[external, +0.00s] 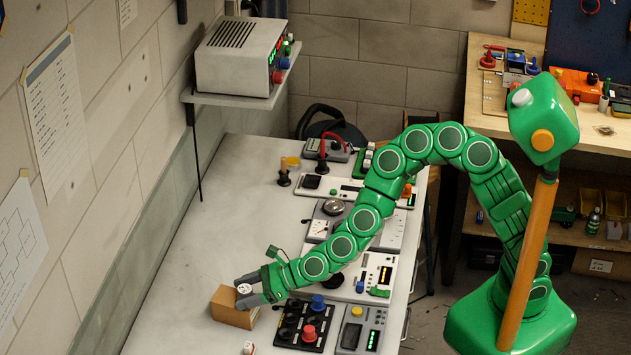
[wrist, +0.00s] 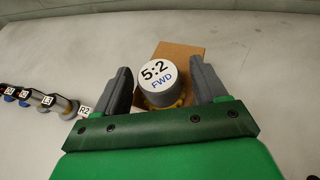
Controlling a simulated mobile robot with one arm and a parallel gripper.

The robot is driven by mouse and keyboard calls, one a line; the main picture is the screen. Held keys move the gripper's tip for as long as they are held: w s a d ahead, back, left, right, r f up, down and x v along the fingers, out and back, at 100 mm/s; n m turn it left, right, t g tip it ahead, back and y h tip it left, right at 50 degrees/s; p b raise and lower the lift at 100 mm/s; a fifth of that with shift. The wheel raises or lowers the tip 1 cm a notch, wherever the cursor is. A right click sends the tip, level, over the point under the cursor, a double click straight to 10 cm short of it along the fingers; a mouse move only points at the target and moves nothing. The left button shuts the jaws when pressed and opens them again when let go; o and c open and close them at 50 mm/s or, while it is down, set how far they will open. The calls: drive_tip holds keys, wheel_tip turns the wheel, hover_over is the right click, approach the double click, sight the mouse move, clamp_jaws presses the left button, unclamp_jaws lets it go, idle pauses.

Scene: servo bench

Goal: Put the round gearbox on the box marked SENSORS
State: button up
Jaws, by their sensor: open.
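The round gearbox (external: 244,289) is a short grey cylinder with a white top. In the wrist view the gearbox (wrist: 159,80) reads "5:2 FWD" and has a yellow ring at its base. My gripper (external: 240,290) is open around it; in the wrist view the fingers of my gripper (wrist: 160,78) stand on either side, with gaps visible. A brown cardboard box (external: 232,315) is under the gearbox, which appears upright on its top; the contact is hidden. The box (wrist: 178,50) also shows behind the gearbox in the wrist view. No SENSORS marking is readable.
A black panel with knobs (external: 304,326) and several instruments (external: 362,328) line the bench's right side. Several small labelled cylinders (wrist: 40,101) lie in a row left of my gripper. The bench's left side (external: 185,270) is clear. A shelf (external: 235,101) overhangs the back.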

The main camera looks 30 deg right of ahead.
drive_tip(key=shift+r, duration=0.1)
drive_tip(key=shift+s+d+r, duration=0.1)
drive_tip(key=shift+d, duration=0.05)
drive_tip(key=v, duration=0.7)
idle(0.3)
